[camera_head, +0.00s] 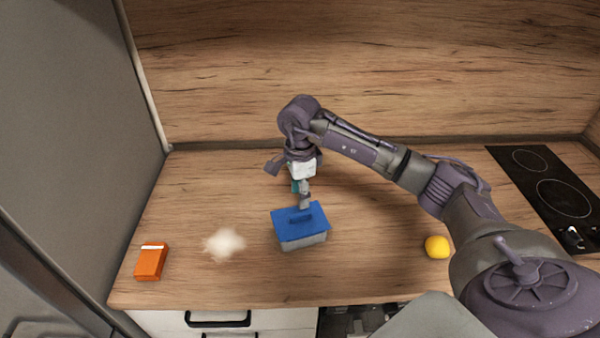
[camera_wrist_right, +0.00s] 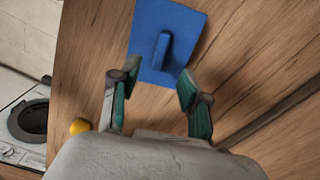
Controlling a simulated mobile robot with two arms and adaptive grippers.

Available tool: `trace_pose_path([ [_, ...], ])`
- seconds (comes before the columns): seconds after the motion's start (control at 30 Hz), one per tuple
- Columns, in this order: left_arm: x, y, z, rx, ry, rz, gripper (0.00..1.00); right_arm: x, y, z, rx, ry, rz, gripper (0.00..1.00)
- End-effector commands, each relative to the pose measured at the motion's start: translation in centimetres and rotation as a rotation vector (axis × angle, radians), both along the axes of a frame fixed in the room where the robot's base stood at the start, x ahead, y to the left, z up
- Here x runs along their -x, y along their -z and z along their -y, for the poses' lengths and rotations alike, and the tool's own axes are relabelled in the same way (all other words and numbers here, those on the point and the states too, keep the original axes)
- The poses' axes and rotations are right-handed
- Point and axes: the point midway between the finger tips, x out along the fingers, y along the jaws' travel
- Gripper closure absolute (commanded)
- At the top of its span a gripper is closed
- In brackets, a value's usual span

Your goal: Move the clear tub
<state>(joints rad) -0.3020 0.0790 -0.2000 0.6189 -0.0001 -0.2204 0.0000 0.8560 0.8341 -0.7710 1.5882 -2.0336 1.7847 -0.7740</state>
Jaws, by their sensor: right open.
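The clear tub (camera_head: 303,242) stands upright on the wooden counter, with a blue lid (camera_head: 290,226) on top that has a raised bar handle. My right gripper (camera_head: 304,203) is just behind and above the tub, pointing down. In the right wrist view the right gripper (camera_wrist_right: 156,100) is open, with its green-padded fingers spread and nothing between them. The blue lid (camera_wrist_right: 183,30) and its handle lie just beyond the fingertips there. The tub's body is hidden under the lid in that view. My left gripper is not in view.
An orange box (camera_head: 150,262) and a whitish blurry patch (camera_head: 224,244) are left of the tub. A yellow lemon-like thing (camera_head: 437,247) is to the right, with a black hob (camera_head: 545,190) farther right. A wooden splashback (camera_head: 370,70) rises behind.

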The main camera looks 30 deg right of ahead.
Motion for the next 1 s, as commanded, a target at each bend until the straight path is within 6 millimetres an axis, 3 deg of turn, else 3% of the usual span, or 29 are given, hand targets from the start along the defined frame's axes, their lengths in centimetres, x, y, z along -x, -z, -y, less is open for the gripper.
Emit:
trace_pose_path([
  [0.2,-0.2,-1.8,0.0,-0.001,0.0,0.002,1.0,0.1,4.0,-0.1,-0.001,0.001,-0.004,0.54],
  [0.4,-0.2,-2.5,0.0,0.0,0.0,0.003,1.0,0.0,6.6,0.0,-0.002,0.001,-0.002,0.54],
  [0.83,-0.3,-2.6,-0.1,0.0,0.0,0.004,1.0,0.0,7.6,0.0,0.0,0.0,0.001,0.54],
  [0.87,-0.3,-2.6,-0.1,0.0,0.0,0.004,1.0,0.0,7.6,0.0,0.0,0.0,0.001,0.56],
  [1.0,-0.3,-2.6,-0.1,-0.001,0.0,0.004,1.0,0.0,7.6,0.0,0.0,0.0,0.001,0.79],
])
